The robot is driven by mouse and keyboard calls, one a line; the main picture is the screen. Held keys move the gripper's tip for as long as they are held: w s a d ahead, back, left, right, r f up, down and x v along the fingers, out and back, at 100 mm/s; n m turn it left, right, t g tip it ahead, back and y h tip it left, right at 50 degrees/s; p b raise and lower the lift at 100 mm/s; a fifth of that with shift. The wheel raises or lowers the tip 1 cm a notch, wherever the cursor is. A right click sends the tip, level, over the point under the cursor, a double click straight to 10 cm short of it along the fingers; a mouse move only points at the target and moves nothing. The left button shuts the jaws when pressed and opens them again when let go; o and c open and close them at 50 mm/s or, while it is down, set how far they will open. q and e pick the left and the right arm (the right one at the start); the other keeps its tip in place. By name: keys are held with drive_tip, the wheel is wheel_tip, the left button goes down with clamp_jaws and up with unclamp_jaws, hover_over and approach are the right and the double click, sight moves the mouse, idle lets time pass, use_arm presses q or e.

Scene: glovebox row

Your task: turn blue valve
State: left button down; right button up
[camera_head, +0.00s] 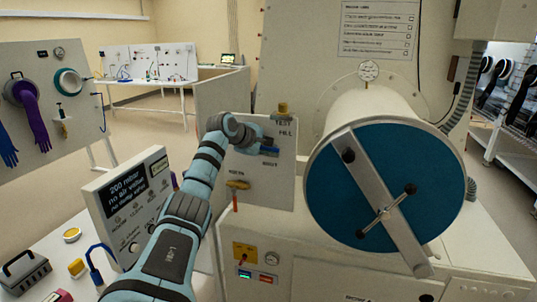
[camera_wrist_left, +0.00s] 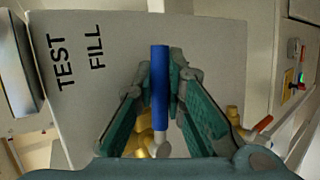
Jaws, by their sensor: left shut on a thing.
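The blue valve's lever (camera_wrist_left: 160,85) stands lengthwise between my left gripper's fingers in the left wrist view. Its brass body (camera_wrist_left: 146,140) shows partly behind the fingers, in front of a pale panel (camera_wrist_left: 110,45) lettered TEST and FILL. My left gripper (camera_wrist_left: 160,66) is shut on the blue lever, one green finger on each side. In the head view my left gripper (camera_head: 268,147) is at the panel, just below the TEST FILL lettering, and largely covers the valve. My right gripper is in neither view.
A brass valve with an orange-red handle (camera_head: 236,190) is lower left on the panel; its handle (camera_wrist_left: 262,124) also shows in the wrist view. A brass fitting (camera_head: 283,108) tops the panel. A round blue-faced chamber door (camera_head: 325,190) stands close right. A display box (camera_head: 128,205) stands left.

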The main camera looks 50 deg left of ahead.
use_arm(q)
drive_tip(key=shift+r+n+t+h, duration=0.3)
drive_tip(key=shift+r+n+h, duration=0.05)
drive_tip(key=shift+n+h, duration=0.05)
idle(0.4)
drive_tip(key=c, duration=1.6)
unclamp_jaws()
drive_tip(key=shift+c, duration=0.2)
drive_tip(key=a+v, duration=0.1)
drive_tip(key=v, duration=0.6)
drive_tip(key=shift+s+d, duration=0.3)
drive_tip(key=shift+d, duration=0.25)
drive_tip(key=shift+w, duration=0.1)
